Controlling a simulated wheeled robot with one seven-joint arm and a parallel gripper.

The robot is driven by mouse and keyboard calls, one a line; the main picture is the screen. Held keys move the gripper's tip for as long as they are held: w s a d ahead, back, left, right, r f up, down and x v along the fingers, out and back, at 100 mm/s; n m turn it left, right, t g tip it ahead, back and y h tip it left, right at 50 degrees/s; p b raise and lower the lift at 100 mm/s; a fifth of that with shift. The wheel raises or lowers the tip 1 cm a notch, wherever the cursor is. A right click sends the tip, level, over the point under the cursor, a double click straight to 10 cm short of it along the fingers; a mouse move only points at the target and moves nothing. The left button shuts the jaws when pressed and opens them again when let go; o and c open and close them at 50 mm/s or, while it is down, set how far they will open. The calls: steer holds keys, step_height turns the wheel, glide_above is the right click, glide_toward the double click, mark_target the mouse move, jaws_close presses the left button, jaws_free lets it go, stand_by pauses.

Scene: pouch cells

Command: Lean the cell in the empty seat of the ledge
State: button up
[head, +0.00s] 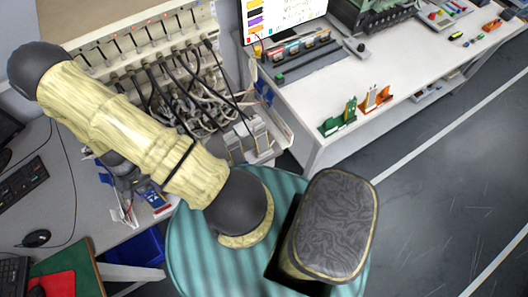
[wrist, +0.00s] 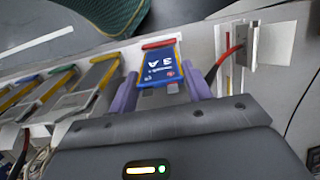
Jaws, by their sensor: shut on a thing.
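My gripper (wrist: 160,88) is shut on a blue pouch cell (wrist: 161,70) marked "3 A", with one purple finger on each side of it. The cell lies in front of the pale ledge (wrist: 200,42), near a red strip. I cannot tell whether it touches the ledge. Several grey cells with yellow edges (wrist: 98,78) lean in white seats to the left. In the head view, a blue piece (head: 152,194) shows by my gripper (head: 128,190), beyond my arm. The arm hides much there, and I cannot make out the empty seat.
A white bracket (wrist: 240,45) with a red and black lead stands right of the held cell. In the head view, a rack with many black and grey cables (head: 190,85) stands behind my arm. A keyboard (head: 22,182) and mouse (head: 36,238) lie on the left desk.

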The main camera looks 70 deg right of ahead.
steer(key=shift+s+a+f+b, duration=0.1)
steer(key=shift+s+f+b, duration=0.1)
steer(key=shift+f+b, duration=0.3)
steer(key=shift+f, duration=0.1)
steer(key=o, duration=1)
steer(key=p+v, duration=0.5)
steer(key=v, duration=0.2)
steer(key=shift+r, duration=0.25)
stand_by(0.6)
steer(key=shift+w, duration=0.15)
steer(key=shift+r+p, duration=0.1)
steer(key=shift+p, duration=0.2)
steer(key=shift+r+p, duration=1.35)
steer(key=shift+r, duration=0.55)
